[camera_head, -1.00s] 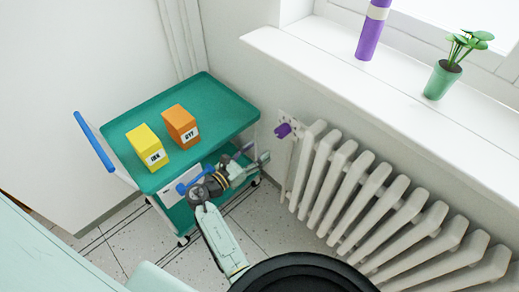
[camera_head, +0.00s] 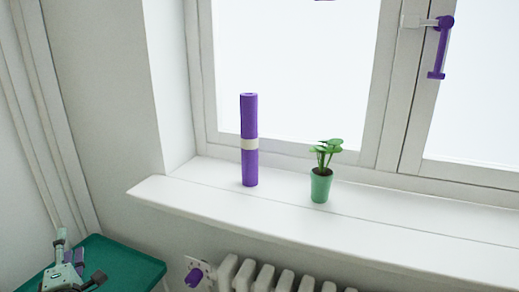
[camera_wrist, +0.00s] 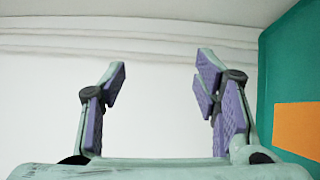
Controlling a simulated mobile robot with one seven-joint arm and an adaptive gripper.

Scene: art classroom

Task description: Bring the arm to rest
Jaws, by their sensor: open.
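My gripper (camera_head: 78,262) shows at the lower left of the head view, in front of the green trolley top. In the wrist view my gripper (camera_wrist: 162,72) has its two purple-padded fingers wide apart. It is open, with nothing between the fingers and a pale wall behind them. Most of my arm is out of the head view.
The green trolley (camera_head: 128,268) is cut off at lower left; its edge (camera_wrist: 275,75) and an orange box (camera_wrist: 298,128) show in the wrist view. A purple roll (camera_head: 249,165) and potted plant (camera_head: 320,187) stand on the sill (camera_head: 210,200) above the radiator (camera_head: 262,278).

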